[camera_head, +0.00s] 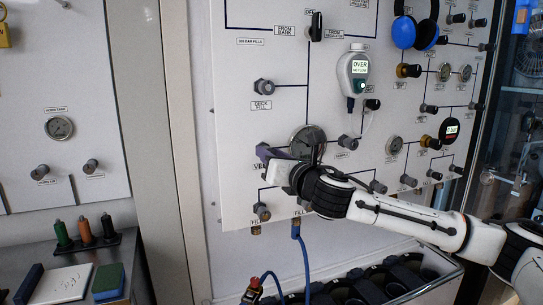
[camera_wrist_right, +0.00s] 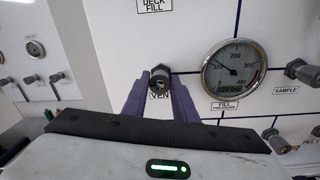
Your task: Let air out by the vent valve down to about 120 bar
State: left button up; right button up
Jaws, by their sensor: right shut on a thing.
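The vent valve knob (camera_wrist_right: 162,80) is a dark stub on the white panel, with its label partly hidden by my fingers. My right gripper (camera_wrist_right: 161,95) has its purple fingers on both sides of the knob and is shut on it. In the head view the right gripper (camera_head: 266,157) reaches the panel from the right and covers most of the valve. The round fill pressure gauge (camera_wrist_right: 234,68) is right of the valve. My left gripper is not in view.
The deck fill knob (camera_head: 263,86) is above, the sample knob (camera_head: 348,142) right of the gauge. A blue hose (camera_head: 303,262) hangs from a fill fitting below. A handheld meter (camera_head: 354,75) and blue ear defenders (camera_head: 415,31) hang on the panel.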

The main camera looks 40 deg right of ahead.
jog(key=shift+d+f+m+h+b, duration=0.15)
jog(key=shift+m+b, duration=0.15)
jog(key=shift+m, duration=2.85)
jog(key=shift+a+f+m+h+b, duration=0.1)
jog(key=shift+m+h+b, duration=0.15)
jog(key=shift+m, duration=2.95)
jog(key=shift+d+f+m+h+b, duration=0.1)
jog(key=shift+m+b, duration=0.2)
jog(key=shift+m, duration=2.85)
jog(key=o, duration=1)
jog(key=shift+o, duration=0.2)
jog(key=b+v, duration=0.2)
jog(key=v, duration=0.8)
